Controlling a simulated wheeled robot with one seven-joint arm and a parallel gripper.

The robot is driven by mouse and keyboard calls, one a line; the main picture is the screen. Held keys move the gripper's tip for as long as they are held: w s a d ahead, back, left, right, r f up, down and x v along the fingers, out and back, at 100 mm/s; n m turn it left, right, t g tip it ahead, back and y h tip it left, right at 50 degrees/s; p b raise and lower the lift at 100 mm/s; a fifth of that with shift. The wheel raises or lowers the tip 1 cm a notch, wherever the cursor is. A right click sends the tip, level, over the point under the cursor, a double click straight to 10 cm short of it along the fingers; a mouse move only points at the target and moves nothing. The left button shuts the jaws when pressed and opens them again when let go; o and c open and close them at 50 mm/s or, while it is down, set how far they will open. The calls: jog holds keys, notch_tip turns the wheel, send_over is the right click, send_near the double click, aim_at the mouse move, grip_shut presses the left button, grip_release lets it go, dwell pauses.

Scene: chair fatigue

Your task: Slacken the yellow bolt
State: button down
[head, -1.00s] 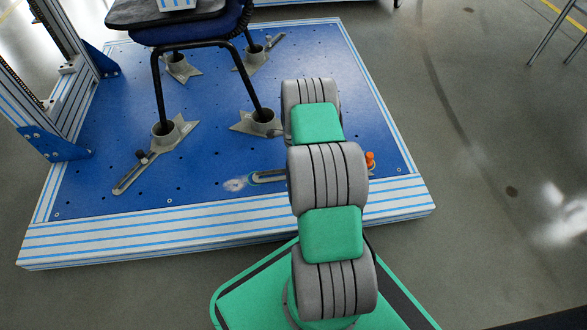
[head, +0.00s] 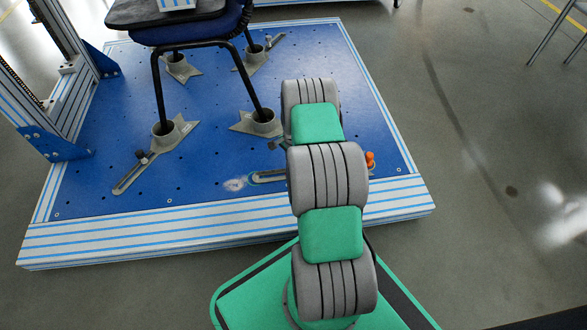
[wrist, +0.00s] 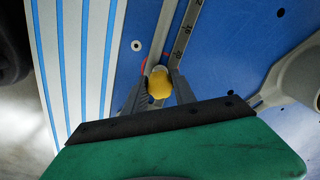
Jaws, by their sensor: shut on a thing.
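The yellow bolt (wrist: 159,83) stands between the two grey fingers of my gripper (wrist: 158,88) in the wrist view. The fingers are closed on the bolt's sides. A grey slotted bar (wrist: 186,32) with dark marks runs along the blue plate beside the bolt. The bolt's lower end and its seat are hidden by the bolt head and the fingers. In the head view my own arm covers the gripper and the bolt.
The blue base plate (head: 215,185) has a striped front edge (head: 120,240). Chair legs stand in grey feet, one near my arm (head: 257,123). A slotted clamp bar (head: 130,177) lies at front left. An orange piece (head: 370,160) shows right of my arm. Open floor lies right.

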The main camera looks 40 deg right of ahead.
jog(key=n, duration=0.3)
jog(key=shift+n, duration=0.4)
jog(key=n, duration=0.4)
jog(key=c, duration=1)
grip_release()
jog(key=shift+c, duration=0.2)
jog(key=m, duration=0.4)
